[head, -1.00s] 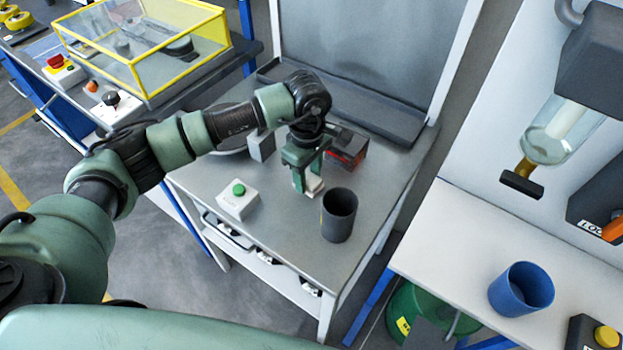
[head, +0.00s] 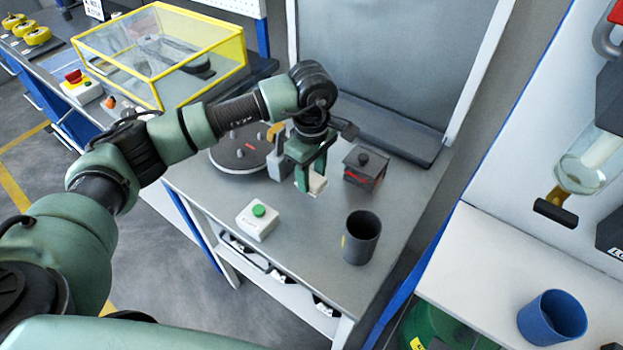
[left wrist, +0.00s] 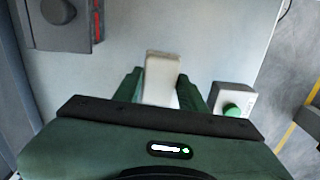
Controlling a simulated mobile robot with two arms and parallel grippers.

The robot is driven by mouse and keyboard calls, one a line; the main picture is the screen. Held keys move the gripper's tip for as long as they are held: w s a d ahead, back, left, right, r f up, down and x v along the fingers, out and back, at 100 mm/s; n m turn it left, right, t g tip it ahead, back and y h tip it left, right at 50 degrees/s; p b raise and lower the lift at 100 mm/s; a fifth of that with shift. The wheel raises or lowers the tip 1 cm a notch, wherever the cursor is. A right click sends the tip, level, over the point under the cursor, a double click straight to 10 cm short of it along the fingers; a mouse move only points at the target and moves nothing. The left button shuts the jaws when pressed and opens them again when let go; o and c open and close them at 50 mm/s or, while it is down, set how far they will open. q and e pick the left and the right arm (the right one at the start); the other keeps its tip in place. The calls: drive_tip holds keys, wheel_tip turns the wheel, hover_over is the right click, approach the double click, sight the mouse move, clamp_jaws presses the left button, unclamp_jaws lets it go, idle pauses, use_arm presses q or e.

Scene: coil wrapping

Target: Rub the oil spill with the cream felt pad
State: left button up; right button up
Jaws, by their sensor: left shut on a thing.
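The cream felt pad (head: 318,184) is a small pale block between the fingers of my left gripper (head: 311,178). The gripper is shut on it and points down above the grey metal table (head: 300,225). In the left wrist view the pad (left wrist: 162,78) sticks out between the green fingers. I cannot make out an oil spill on the table in either view. My right gripper is not in view.
A dark box with a knob (head: 364,167) stands right of the gripper. A dark grey cup (head: 361,238) and a white box with a green button (head: 258,220) stand nearer the front. A round dark disc (head: 238,155) lies behind left.

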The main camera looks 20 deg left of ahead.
use_arm(q)
drive_tip(key=shift+w+a+r+p, duration=0.15)
drive_tip(key=shift+r+p, duration=0.35)
drive_tip(key=shift+r, duration=1.2)
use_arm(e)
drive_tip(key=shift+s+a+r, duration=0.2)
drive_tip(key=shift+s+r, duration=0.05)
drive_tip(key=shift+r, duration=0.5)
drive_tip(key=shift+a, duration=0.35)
